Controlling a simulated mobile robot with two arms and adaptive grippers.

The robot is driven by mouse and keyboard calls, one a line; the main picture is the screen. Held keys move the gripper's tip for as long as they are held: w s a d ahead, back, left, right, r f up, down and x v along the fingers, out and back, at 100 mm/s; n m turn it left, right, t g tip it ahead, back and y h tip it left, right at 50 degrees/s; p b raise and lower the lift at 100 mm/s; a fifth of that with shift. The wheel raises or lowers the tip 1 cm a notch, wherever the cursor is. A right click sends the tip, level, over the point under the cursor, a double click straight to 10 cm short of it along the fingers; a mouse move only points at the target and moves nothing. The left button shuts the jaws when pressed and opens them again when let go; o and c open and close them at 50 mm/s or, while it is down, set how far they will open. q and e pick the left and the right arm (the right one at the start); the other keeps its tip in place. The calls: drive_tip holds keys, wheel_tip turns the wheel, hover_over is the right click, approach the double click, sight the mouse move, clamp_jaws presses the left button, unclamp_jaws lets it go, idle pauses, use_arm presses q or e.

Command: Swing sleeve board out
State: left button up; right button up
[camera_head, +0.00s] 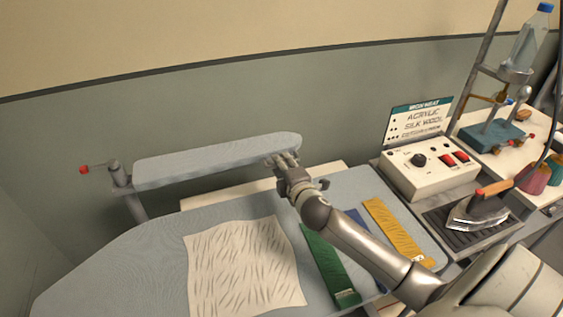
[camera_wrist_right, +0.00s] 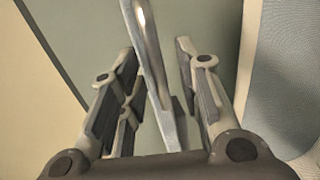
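The sleeve board (camera_head: 215,160) is a long padded grey-blue board at the back of the ironing table, running along the wall. Its left end meets a metal post (camera_head: 118,175) with a red-knobbed lever (camera_head: 85,169). My right gripper (camera_head: 282,160) is at the board's right end. In the right wrist view, my right gripper (camera_wrist_right: 156,60) is open, with a metal bar or handle (camera_wrist_right: 150,65) between its fingers and gaps showing on both sides. A grey-blue padded surface (camera_wrist_right: 285,70) is to the right there. My left gripper is out of view.
The ironing table (camera_head: 110,255) holds a patterned cloth (camera_head: 245,265), a green strip (camera_head: 327,262) and a yellow strip (camera_head: 395,232). To the right are a control box (camera_head: 425,175) and an iron (camera_head: 480,208) on a dark rest. The wall is close behind the sleeve board.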

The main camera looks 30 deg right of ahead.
drive_tip(key=shift+w+d+f, duration=0.15)
drive_tip(key=shift+w, duration=0.5)
drive_tip(key=shift+c, duration=0.2)
clamp_jaws()
